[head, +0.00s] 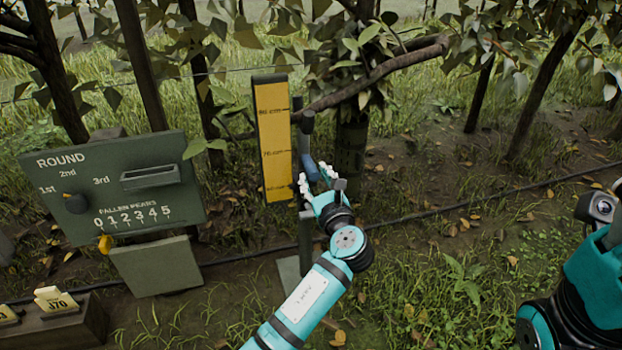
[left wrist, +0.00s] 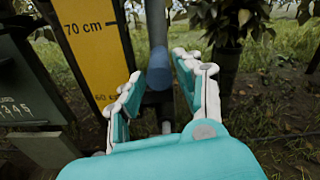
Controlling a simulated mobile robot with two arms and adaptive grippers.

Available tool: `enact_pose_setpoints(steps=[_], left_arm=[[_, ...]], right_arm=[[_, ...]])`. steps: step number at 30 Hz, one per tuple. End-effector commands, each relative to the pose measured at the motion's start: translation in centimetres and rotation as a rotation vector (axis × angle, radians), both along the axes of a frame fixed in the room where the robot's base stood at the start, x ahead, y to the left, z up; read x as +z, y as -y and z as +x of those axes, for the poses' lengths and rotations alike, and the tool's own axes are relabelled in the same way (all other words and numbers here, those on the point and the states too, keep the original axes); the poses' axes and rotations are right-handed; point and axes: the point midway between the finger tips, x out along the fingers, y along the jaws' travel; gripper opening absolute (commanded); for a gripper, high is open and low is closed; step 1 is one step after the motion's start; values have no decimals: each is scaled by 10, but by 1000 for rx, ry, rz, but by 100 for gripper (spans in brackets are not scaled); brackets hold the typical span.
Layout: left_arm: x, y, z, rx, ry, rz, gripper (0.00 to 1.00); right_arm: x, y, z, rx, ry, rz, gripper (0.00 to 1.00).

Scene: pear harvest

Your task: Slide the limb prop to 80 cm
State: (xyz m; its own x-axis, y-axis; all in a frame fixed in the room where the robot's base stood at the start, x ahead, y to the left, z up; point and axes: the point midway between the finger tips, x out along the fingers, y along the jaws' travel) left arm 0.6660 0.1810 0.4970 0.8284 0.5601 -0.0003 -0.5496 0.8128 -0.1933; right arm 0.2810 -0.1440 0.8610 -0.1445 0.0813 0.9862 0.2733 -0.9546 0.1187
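The limb prop (head: 307,125) is an upright grey post with a blue grip, close to the right edge of a yellow height board (head: 272,130). The board is marked 80 cm near the top, 70 cm midway and 60 cm low down. The post's top is near the thick limb (head: 385,70). My left gripper (head: 318,180) is open at the blue grip. In the left wrist view the blue grip (left wrist: 159,78) shows between the spread fingers (left wrist: 157,75), with gaps visible; I cannot tell how deep it sits.
A dark green ROUND panel (head: 150,215) with a dial, slot and fallen-pears scale stands left. A wooden box (head: 80,330) with yellow tags is at lower left. A trunk (head: 350,155) stands behind the prop. A dark hose (head: 470,208) crosses the ground.

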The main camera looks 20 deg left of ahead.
Motion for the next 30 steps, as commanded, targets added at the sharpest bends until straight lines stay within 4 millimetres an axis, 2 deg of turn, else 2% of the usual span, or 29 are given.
enact_pose_setpoints(steps=[3,7,18,26,30], left_arm=[[-3,-11,16,0,2,0,35],[-1,-18,26,0,1,1,35],[0,-21,31,-1,-1,0,35],[0,-21,31,-1,0,-1,2],[0,-21,31,-1,0,-1,0]], right_arm=[[1,-1,-7,-2,33,-1,40],[4,-1,-11,-2,51,-3,40],[8,-1,-13,-3,59,-5,40],[8,-2,-13,-3,60,-5,40],[8,-2,-13,-3,60,-5,40]])
